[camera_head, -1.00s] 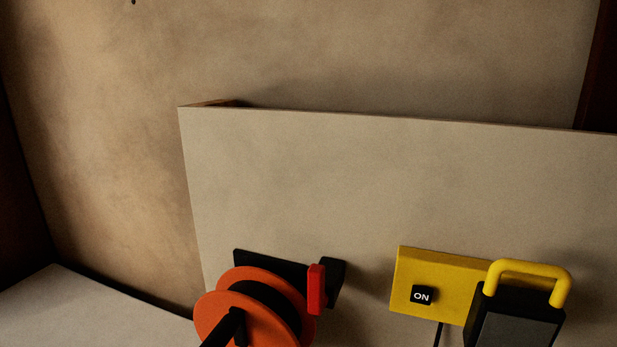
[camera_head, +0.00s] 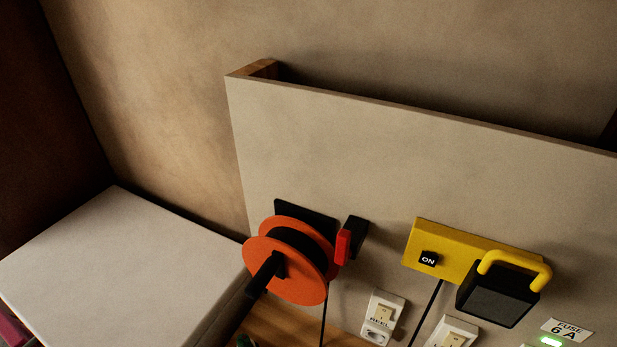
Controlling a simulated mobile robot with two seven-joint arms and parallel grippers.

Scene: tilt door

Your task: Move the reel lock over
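An orange reel (camera_head: 300,265) with a black core and a black crank handle (camera_head: 264,274) is mounted on a black plate (camera_head: 305,218) on the pale upright panel. A small red piece (camera_head: 343,247) stands upright at the reel's right edge, beside a black block (camera_head: 356,232); it may be the reel lock, but no label on it shows. Neither of my grippers is in view.
A yellow plate (camera_head: 432,247) with a black ON button (camera_head: 429,259) holds a black padlock (camera_head: 497,298) with a yellow shackle. A switch labelled REEL (camera_head: 382,315) sits below. A pale box (camera_head: 125,265) stands at left.

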